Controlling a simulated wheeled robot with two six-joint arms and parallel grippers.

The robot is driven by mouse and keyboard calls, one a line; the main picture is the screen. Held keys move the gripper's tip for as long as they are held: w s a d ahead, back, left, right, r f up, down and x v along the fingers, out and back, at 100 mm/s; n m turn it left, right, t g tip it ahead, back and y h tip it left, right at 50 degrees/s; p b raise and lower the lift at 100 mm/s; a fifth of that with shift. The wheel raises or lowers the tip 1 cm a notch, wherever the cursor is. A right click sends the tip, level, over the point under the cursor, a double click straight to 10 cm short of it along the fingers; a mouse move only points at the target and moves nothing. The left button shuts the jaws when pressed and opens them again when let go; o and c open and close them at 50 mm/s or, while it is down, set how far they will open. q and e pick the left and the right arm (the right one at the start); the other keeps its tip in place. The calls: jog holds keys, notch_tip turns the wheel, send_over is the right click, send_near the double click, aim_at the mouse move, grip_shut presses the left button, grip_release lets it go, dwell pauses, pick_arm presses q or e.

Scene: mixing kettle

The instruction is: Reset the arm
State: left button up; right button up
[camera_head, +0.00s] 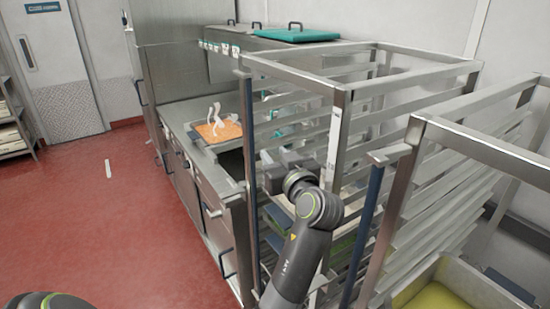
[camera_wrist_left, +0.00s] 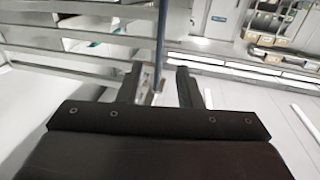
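My left gripper (camera_head: 270,172) is beside the front blue-edged post (camera_head: 248,150) of the metal rack (camera_head: 340,140), at the end of my dark grey arm. In the left wrist view its two dark fingers (camera_wrist_left: 161,88) stand apart. A thin blue post (camera_wrist_left: 161,40) shows in line with the gap between them. I cannot tell whether the fingers touch it. I see nothing held. My right gripper does not show.
A second rack (camera_head: 400,190) stands close on the right, with a bin (camera_head: 455,285) below. A steel counter (camera_head: 180,115) behind holds an orange board (camera_head: 220,131) with white utensils. Red floor (camera_head: 100,220) is open on the left, before a door (camera_head: 62,75).

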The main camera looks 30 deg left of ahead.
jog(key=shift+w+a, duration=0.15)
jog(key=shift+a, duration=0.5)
